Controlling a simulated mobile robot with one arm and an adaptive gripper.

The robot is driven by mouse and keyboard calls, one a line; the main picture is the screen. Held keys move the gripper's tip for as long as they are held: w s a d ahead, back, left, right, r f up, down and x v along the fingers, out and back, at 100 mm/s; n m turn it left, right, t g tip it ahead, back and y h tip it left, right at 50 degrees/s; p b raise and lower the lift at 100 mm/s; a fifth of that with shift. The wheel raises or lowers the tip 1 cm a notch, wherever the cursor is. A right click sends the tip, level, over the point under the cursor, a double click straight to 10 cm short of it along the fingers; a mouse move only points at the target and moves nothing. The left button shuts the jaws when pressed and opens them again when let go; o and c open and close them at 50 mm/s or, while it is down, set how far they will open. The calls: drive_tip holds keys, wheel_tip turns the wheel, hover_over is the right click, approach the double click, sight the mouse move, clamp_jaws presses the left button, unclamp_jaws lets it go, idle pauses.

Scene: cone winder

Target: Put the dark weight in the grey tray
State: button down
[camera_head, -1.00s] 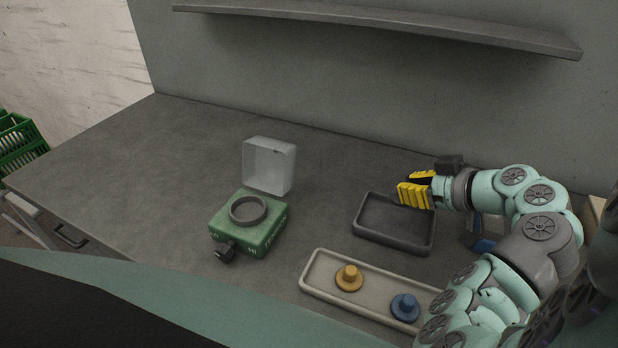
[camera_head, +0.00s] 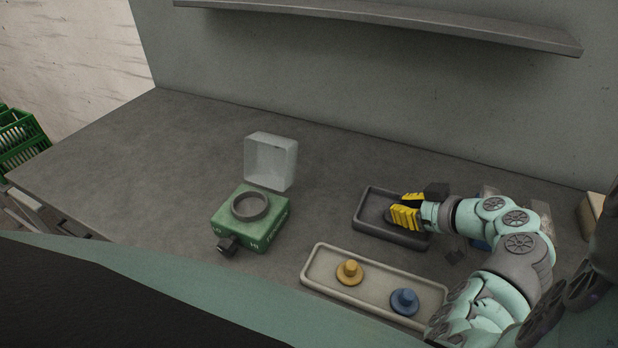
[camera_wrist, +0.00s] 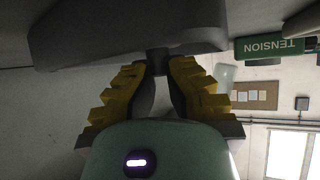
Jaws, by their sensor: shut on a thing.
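The dark grey tray (camera_head: 388,236) lies on the table right of centre. My gripper (camera_head: 402,211), with yellow ribbed fingers, is over the tray's right part. In the wrist view my gripper (camera_wrist: 158,72) is shut on the small dark knob of the dark weight (camera_wrist: 157,60), between the fingertips. The rest of the weight is hard to tell from the dark tray (camera_wrist: 125,35) behind it. In the head view the weight is hardly distinguishable against the tray. Whether it touches the tray floor I cannot tell.
In front is a pale tray (camera_head: 318,279) with a yellow weight (camera_head: 349,272) and a blue weight (camera_head: 404,301). Left stands a green box (camera_head: 262,233) with a dark ring and an open clear lid (camera_head: 270,162). A shelf (camera_head: 400,22) runs above. The table's left side is clear.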

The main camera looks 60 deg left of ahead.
drive_tip(key=shift+f, duration=0.2)
drive_tip(key=c, duration=1.1)
unclamp_jaws()
drive_tip(key=shift+r, duration=0.1)
drive_tip(key=shift+c, duration=0.2)
drive_tip(key=shift+r, duration=0.1)
drive_tip(key=shift+d+r, duration=0.1)
drive_tip(key=shift+d, duration=0.05)
drive_tip(key=p+v, duration=0.1)
drive_tip(key=v, duration=1)
drive_tip(key=shift+d+r+p, duration=0.2)
drive_tip(key=shift+d+p, duration=0.1)
